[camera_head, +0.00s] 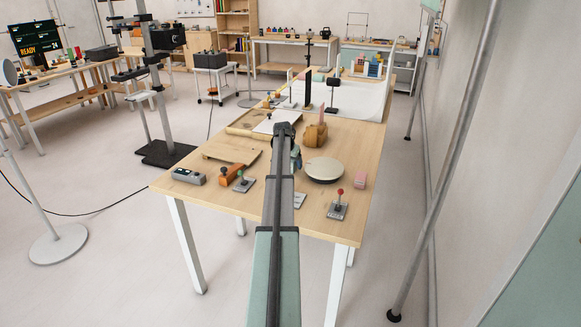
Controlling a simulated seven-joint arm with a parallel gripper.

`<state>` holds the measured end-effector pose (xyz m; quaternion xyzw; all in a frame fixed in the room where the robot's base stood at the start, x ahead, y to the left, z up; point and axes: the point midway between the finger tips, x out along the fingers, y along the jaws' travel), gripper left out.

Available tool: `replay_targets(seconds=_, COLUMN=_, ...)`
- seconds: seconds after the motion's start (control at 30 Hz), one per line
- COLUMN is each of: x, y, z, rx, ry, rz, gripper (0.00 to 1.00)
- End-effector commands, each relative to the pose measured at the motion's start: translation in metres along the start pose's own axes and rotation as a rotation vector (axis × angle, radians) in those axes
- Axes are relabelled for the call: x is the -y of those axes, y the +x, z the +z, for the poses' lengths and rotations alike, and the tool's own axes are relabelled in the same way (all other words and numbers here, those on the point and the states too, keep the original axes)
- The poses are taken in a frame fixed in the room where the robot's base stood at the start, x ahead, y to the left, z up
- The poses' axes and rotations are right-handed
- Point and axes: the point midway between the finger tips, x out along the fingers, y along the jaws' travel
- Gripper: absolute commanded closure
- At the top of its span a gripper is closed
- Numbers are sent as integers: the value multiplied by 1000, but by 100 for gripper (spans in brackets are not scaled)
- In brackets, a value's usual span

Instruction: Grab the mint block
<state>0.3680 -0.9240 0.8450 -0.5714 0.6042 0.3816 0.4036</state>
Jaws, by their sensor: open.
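I cannot make out a mint block on the table in the head view. My arm reaches from the bottom of the picture over the wooden table (225,205) and covers a strip of its middle. My gripper (284,129) is at the dark far end of the arm, over the table. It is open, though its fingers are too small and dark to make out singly. I see nothing held in it. A small bluish-grey shape shows just right of the arm below its dark end; I cannot tell what it is.
A pink block (360,180) lies near the right edge. A round pale disc (324,169), a red-knobbed joystick (339,206), an orange tool (231,174), a grey box (188,176), a wooden board (231,154) and an orange-brown holder (315,135) surround the arm. The front left is clear.

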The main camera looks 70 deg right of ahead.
Motion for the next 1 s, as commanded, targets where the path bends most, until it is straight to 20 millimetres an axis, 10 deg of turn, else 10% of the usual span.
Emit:
replay_targets(seconds=0.33, x=0, y=10, z=0, rx=0, ry=0, rz=0, gripper=24)
replay_targets(seconds=1.0, x=0, y=10, z=0, rx=0, ry=0, rz=0, gripper=85)
